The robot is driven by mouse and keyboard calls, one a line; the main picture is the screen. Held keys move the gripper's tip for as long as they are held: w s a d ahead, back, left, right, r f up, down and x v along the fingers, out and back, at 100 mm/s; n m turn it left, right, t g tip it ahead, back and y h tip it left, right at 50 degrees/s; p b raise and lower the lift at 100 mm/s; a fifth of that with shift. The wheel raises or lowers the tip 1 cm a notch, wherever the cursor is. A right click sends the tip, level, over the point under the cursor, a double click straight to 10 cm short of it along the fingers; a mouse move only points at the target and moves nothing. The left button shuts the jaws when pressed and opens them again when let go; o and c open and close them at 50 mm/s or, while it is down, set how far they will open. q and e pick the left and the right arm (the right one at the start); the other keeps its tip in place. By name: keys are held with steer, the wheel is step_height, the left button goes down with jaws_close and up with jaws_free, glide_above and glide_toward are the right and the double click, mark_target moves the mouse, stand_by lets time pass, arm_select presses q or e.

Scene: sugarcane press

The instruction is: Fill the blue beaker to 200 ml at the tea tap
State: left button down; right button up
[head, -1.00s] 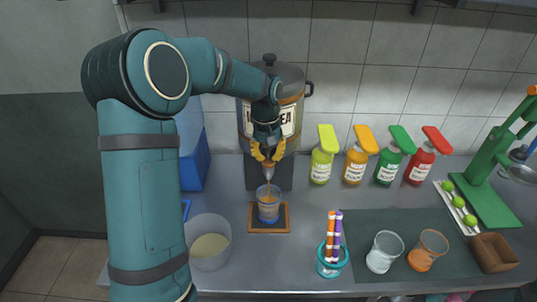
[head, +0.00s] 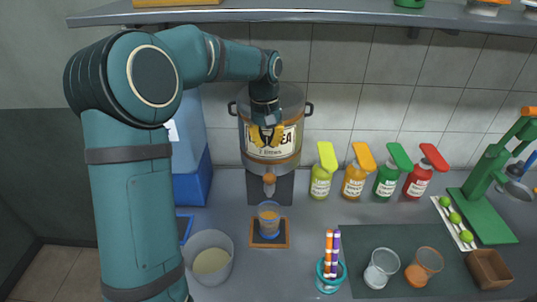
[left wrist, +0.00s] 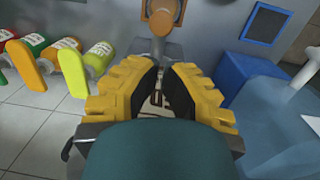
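The blue beaker (head: 268,232) stands upright on a dark, wood-edged pad (head: 285,240) below the tea tap (head: 269,184). Brownish liquid shows in it; I cannot read its level against a mark. The tap is on the front of the large tea urn (head: 288,155). No stream shows clearly between tap and beaker. My left gripper (head: 265,139) is in front of the urn's label, above the tap and apart from it. My right gripper is out of view.
A clear tub (head: 210,258) of pale liquid stands front left. Several coloured bottles (head: 354,180) stand right of the urn. A cup of markers (head: 329,277) and two glasses (head: 381,268) (head: 424,266) are front right. A green press (head: 490,200) stands far right. A shelf (head: 330,14) runs above.

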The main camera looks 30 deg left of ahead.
arm_select(q)
steer(key=shift+r, duration=1.35)
stand_by(0.5)
